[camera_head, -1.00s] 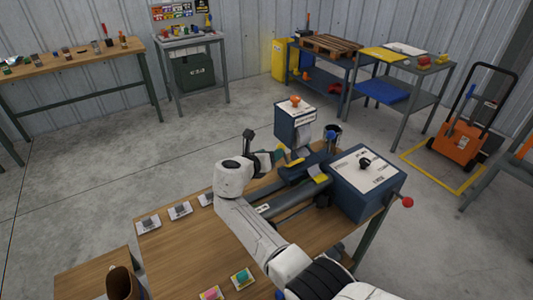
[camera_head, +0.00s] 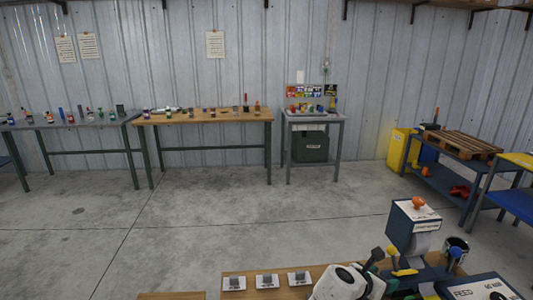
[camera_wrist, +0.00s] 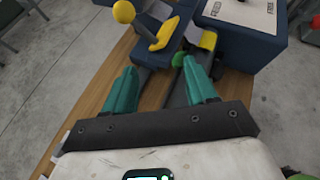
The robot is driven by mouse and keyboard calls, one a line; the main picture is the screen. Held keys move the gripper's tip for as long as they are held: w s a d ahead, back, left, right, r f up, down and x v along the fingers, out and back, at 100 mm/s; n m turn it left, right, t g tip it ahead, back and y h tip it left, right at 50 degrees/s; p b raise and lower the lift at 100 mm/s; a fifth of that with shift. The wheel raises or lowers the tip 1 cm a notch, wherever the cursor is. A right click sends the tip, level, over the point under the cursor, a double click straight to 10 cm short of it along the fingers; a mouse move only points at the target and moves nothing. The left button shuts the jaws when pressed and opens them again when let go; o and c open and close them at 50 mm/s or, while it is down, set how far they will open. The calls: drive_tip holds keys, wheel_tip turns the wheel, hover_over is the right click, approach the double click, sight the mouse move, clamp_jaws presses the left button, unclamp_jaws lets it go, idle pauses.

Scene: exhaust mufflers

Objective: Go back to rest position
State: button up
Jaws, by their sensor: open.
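My gripper (camera_wrist: 161,95) is open in the wrist view, its two teal fingers spread apart with nothing held between them. It hangs over the wooden workbench (camera_wrist: 95,118), in front of a dark blue machine (camera_wrist: 245,38) with a yellow-knobbed lever (camera_wrist: 124,12). A small green knob (camera_wrist: 178,59) shows just beyond the fingertips. In the head view my white wrist is at the bottom, beside the machine (camera_head: 410,228), and the fingers are hard to make out there.
Several small grey parts on white plates (camera_head: 267,281) lie on the bench's left side. A long wooden table (camera_head: 205,116) and a small side table (camera_head: 312,118) stand along the wall. The concrete floor between is clear.

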drive_tip(key=s+f+m+g+y, duration=0.25)
drive_tip(key=s+f+m, duration=0.4)
drive_tip(key=s, duration=0.45)
drive_tip(key=s+f+m+g+y, duration=0.1)
drive_tip(key=s+f+m+y, duration=0.3)
drive_tip(key=s+m, duration=0.6)
drive_tip(key=s+a+m+y, duration=0.2)
drive_tip(key=s+a+m, duration=0.1)
drive_tip(key=s, duration=0.8)
drive_tip(key=s+a+r+m+g+y, duration=0.1)
drive_tip(key=s+a+m+y, duration=0.1)
drive_tip(key=s+m, duration=0.4)
drive_tip(key=s+a, duration=0.1)
drive_tip(key=s, duration=0.4)
drive_tip(key=shift+s+a, duration=0.15)
drive_tip(key=shift+a, duration=0.1)
drive_tip(key=shift+o, duration=0.2)
drive_tip(key=shift+y, duration=0.25)
